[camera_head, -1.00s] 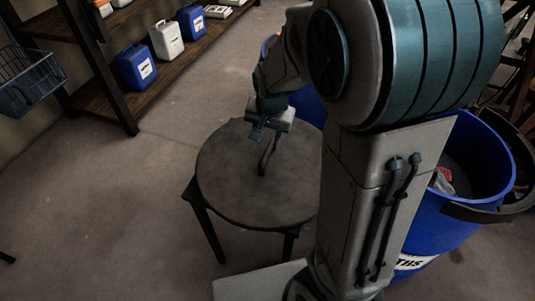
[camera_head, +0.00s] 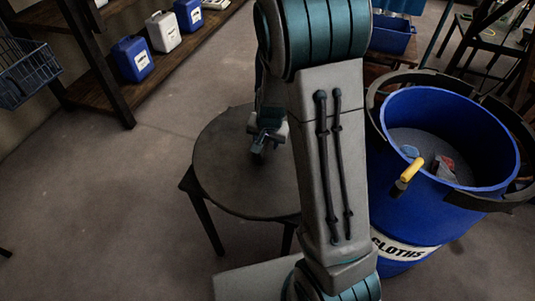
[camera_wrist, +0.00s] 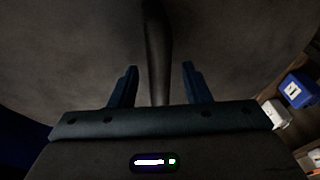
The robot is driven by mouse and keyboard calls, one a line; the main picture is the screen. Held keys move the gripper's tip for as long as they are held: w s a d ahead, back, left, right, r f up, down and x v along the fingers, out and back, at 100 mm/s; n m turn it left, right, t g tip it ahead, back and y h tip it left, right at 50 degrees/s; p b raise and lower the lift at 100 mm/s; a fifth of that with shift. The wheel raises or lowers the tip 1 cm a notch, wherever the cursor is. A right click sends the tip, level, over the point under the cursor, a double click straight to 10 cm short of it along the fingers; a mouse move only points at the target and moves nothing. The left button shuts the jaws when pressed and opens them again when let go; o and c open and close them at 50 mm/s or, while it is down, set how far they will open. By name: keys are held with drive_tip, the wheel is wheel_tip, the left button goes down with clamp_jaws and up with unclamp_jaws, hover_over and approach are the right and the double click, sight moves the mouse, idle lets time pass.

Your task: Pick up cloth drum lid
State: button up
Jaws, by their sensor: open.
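The cloth drum lid (camera_head: 220,165) is a wide, dark, round disc lying flat on a dark legged stand in the head view. It fills the background of the wrist view (camera_wrist: 70,50). Its dark bar handle (camera_wrist: 156,45) stands up in the wrist view. My gripper (camera_wrist: 160,72) is open, with one blue finger on each side of the handle and gaps visible on both sides. In the head view my gripper (camera_head: 262,148) is low over the lid and largely hides the handle. My arm covers the lid's right side.
The open blue cloths drum (camera_head: 405,250) stands to the right, with rags (camera_head: 443,166) inside and a yellow-handled thing (camera_head: 410,172) at its rim. A shelf at the upper left holds a blue jug (camera_head: 132,60) and a white jug (camera_head: 163,32). Floor at left is clear.

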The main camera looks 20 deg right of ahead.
drive_tip(key=shift+f, duration=0.1)
clamp_jaws()
drive_tip(key=shift+w, duration=0.1)
idle(1.3)
